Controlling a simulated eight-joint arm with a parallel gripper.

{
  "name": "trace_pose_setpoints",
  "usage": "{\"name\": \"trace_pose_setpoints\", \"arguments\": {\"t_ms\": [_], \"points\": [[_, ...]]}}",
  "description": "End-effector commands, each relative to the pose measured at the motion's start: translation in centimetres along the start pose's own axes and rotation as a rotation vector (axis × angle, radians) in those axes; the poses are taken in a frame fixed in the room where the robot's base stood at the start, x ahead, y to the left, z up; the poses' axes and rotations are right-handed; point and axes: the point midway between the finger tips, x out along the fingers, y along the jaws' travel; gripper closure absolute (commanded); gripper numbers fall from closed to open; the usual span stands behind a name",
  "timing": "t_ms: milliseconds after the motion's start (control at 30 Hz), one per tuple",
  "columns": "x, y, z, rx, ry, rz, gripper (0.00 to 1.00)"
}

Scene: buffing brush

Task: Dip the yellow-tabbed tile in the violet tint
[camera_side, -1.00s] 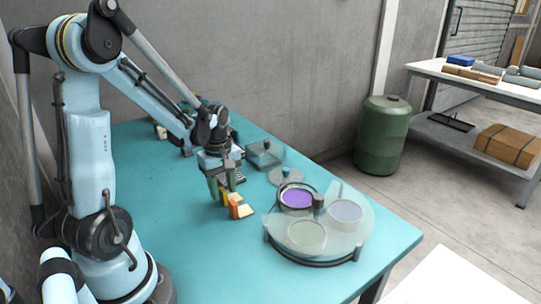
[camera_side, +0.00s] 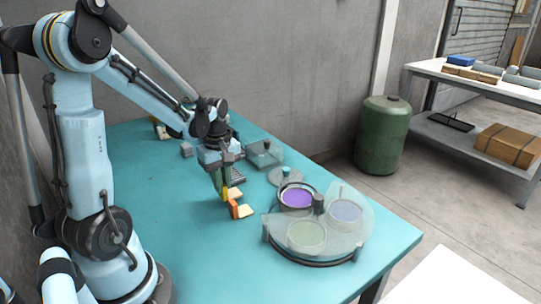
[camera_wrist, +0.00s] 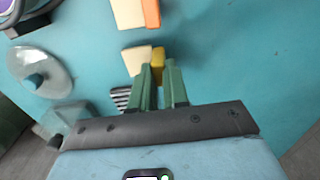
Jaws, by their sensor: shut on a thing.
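The yellow-tabbed tile has a yellow tab (camera_wrist: 157,58) and a cream plate (camera_wrist: 135,60); it also shows in the side view, its yellow tab (camera_side: 226,195) low over the teal table. My gripper (camera_side: 221,188) points down with its green fingers shut on the yellow tab; the wrist view shows the fingers (camera_wrist: 160,75) on either side of it. I cannot tell whether the tile touches the table. The violet tint (camera_side: 297,198) fills a dark-rimmed round dish to the right of my gripper. It is uncovered from above.
An orange-tabbed tile (camera_side: 234,209) lies close in front of my gripper. A clear cover (camera_side: 338,237) with a dark knob (camera_side: 318,204) spans the pale green and pale blue dishes. A round glass lid (camera_side: 286,178) lies behind the violet dish. The table's left front is clear.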

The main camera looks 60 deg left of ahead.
Motion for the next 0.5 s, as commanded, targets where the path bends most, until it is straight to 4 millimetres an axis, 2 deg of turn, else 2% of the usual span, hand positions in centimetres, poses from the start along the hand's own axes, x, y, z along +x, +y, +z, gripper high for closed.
{"name": "trace_pose_setpoints", "arguments": {"t_ms": [500], "points": [[-3.8,0.0,0.0,0.000,0.000,0.000,1.00]]}}
